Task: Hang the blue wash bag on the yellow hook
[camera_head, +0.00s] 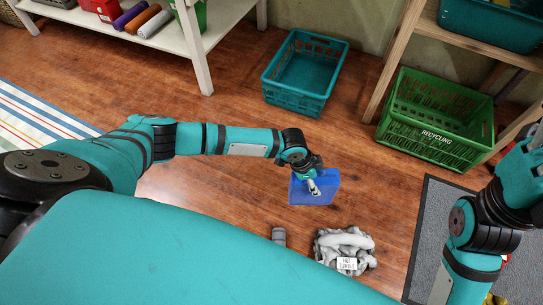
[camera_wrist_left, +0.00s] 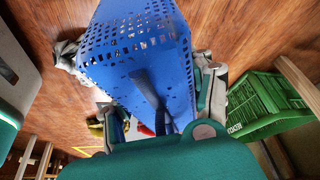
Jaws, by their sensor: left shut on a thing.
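The blue wash bag (camera_head: 327,182) hangs from my left gripper (camera_head: 313,187) over the wooden floor, in the middle of the head view. In the left wrist view the bag (camera_wrist_left: 135,40) fills the centre, with small square holes in its side and a dark strap (camera_wrist_left: 148,88) on it. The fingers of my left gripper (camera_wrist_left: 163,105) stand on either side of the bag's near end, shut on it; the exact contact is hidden. I cannot make out the yellow hook in either view. My right arm shows at the right, but its gripper is out of view.
A teal crate (camera_head: 304,75) and a green recycling crate (camera_head: 437,118) stand on the floor beyond the bag. A grey cloth heap (camera_head: 343,250) with a white label lies nearer. A white table (camera_head: 190,40) is at upper left, a wooden shelf (camera_head: 400,50) at upper right.

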